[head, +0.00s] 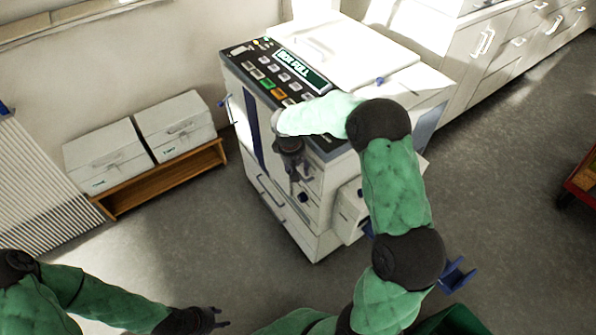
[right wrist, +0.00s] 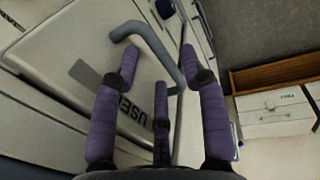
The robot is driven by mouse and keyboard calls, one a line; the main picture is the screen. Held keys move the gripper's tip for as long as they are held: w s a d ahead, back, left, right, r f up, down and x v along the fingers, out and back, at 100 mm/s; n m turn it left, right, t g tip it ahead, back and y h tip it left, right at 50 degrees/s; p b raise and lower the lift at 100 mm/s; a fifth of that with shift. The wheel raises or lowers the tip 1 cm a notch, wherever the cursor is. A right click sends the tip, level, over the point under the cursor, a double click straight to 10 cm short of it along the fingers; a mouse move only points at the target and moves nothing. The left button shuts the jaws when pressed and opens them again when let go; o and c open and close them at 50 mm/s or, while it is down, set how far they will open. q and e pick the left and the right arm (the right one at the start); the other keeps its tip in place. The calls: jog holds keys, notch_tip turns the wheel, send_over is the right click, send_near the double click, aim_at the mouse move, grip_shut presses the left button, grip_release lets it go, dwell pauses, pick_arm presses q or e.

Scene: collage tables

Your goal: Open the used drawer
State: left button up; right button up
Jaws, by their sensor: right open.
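The used drawer (right wrist: 70,50) shows in the right wrist view as a pale front panel with dark letters reading "USED". Its grey bent handle (right wrist: 155,48) stands out from the panel. My right gripper (right wrist: 160,70) is open, with its purple fingers spread around the handle; I cannot tell if any finger touches it. In the head view my right gripper (head: 296,180) points down at the front of the white copier (head: 310,235) and hides part of it. My left gripper (head: 222,318) is open and empty at the bottom edge, away from the copier.
Two lidded boxes (head: 105,158) (head: 175,125) sit on a low wooden shelf (head: 170,180) left of the copier. White cabinets (head: 500,55) stand behind at the right. A red thing (head: 583,180) is at the right edge.

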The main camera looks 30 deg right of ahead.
jog(key=shift+f, duration=0.35)
jog(key=shift+c, duration=0.3)
grip_shut()
jog(key=s+a, duration=0.1)
jog(key=a, duration=2.1)
jog(key=shift+s+a, duration=0.3)
jog(key=shift+s, duration=0.1)
jog(key=shift+o, duration=0.3)
grip_release()
